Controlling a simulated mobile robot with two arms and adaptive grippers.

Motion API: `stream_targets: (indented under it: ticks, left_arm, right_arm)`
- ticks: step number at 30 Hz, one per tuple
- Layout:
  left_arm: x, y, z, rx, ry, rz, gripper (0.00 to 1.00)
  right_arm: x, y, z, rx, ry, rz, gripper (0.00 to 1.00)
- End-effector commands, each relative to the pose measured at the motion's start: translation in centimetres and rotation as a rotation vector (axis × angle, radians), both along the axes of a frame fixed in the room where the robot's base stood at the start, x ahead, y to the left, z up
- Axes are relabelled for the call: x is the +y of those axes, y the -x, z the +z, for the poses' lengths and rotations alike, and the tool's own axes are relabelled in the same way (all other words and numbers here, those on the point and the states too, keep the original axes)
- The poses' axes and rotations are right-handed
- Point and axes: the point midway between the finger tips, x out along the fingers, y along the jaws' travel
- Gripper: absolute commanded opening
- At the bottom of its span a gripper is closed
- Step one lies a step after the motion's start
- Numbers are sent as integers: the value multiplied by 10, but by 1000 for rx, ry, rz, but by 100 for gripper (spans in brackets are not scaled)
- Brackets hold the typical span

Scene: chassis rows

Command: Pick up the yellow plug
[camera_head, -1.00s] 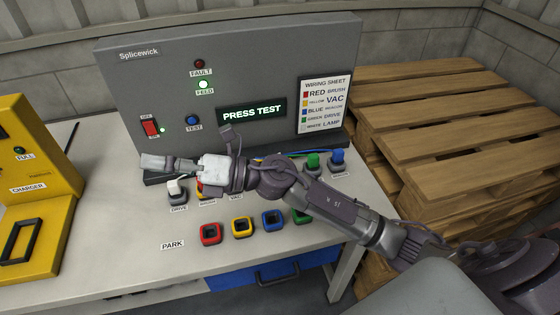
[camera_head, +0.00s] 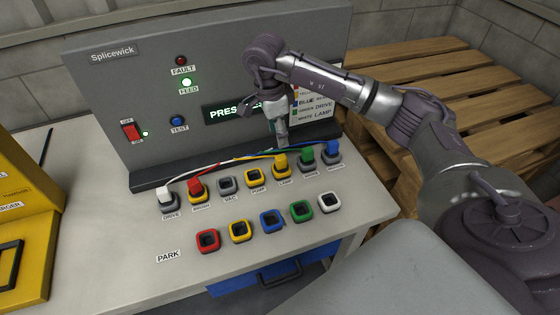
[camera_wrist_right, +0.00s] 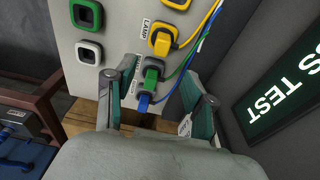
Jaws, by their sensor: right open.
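The yellow plug (camera_head: 281,161) sits upright in the socket labelled LAMP, in the back row on the table. A yellow cable runs from it. It also shows in the right wrist view (camera_wrist_right: 161,42), beyond the fingertips and near the LAMP label. My right gripper (camera_head: 282,142) points down just above and behind the yellow plug in the head view. In the right wrist view its two fingers (camera_wrist_right: 160,72) are apart and nothing is held. The green plug (camera_wrist_right: 152,76) and the blue plug (camera_wrist_right: 145,100) show between the fingers. My left gripper is out of view.
The red plug (camera_head: 195,187) and white plug (camera_head: 164,192) stand left in the same row. The VAC socket (camera_head: 226,184) and PUMP socket (camera_head: 254,176) are empty. Several empty coloured sockets, including a yellow one (camera_head: 240,231), line the front. The grey panel (camera_head: 110,90) rises behind.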

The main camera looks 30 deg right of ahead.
Motion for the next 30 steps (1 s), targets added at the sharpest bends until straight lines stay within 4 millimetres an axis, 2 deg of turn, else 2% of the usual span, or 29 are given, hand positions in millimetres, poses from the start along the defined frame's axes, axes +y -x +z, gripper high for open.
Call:
stream_targets:
  ticks: [3,6,14,21,24,30]
  left_arm:
    - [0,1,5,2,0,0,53]
    - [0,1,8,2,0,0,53]
    - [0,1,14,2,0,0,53]
    - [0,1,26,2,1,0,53]
    - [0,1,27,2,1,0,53]
    - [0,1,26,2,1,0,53]
  right_arm:
    - [-3,2,-24,4,-1,0,54]
    - [-4,2,-39,2,-3,0,54]
    - [-5,1,-58,2,-4,1,54]
    - [-8,1,-93,2,-5,1,54]
    - [-9,1,-100,-1,-4,2,54]
    - [-9,0,-102,-2,-4,2,54]
